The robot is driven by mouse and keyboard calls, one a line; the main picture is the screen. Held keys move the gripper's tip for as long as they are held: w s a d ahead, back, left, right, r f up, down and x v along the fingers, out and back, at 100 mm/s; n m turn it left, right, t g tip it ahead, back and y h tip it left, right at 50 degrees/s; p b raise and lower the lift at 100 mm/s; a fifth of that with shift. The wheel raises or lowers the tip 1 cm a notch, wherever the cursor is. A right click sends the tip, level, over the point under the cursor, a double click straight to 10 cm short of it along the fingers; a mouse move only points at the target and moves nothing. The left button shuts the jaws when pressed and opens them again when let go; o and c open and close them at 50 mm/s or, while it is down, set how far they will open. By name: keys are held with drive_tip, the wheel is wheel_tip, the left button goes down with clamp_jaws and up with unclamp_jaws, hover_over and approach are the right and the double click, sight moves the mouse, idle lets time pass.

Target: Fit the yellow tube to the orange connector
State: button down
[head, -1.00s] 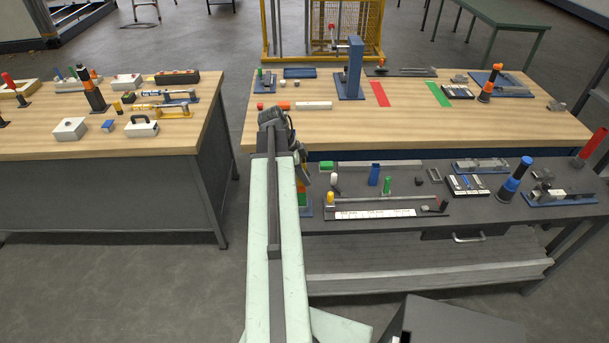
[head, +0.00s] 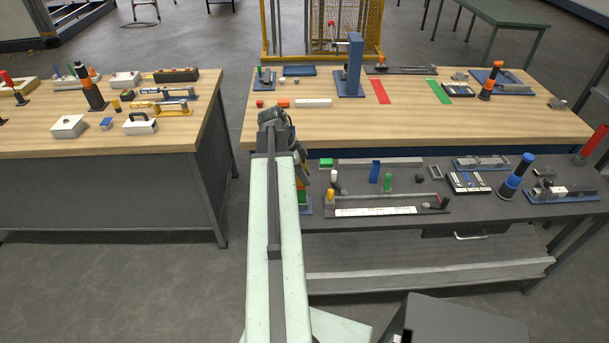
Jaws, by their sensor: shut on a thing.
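My arm reaches forward from the bottom middle, and its end bends down at the left end of the dark workbench (head: 480,213). My gripper (head: 303,181) is mostly hidden behind my own arm. It is shut on a small yellowish piece that looks like the yellow tube (head: 301,187), of which only a sliver shows. Just below it are a green part (head: 303,197) and a blue base plate (head: 305,210) on the bench. I cannot make out an orange connector there, nor whether the tube touches anything.
A rack with a white label strip (head: 375,212) and a yellow-topped post (head: 330,196) stands close to the right. A blue block (head: 375,171) and green peg (head: 387,182) are behind it. The wooden table (head: 340,128) behind has a clear front strip.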

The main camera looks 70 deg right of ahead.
drive_tip(key=shift+f, duration=0.15)
drive_tip(key=shift+c, duration=2.4)
unclamp_jaws()
wheel_tip(320, 180, up, 7)
drive_tip(key=p, duration=0.7)
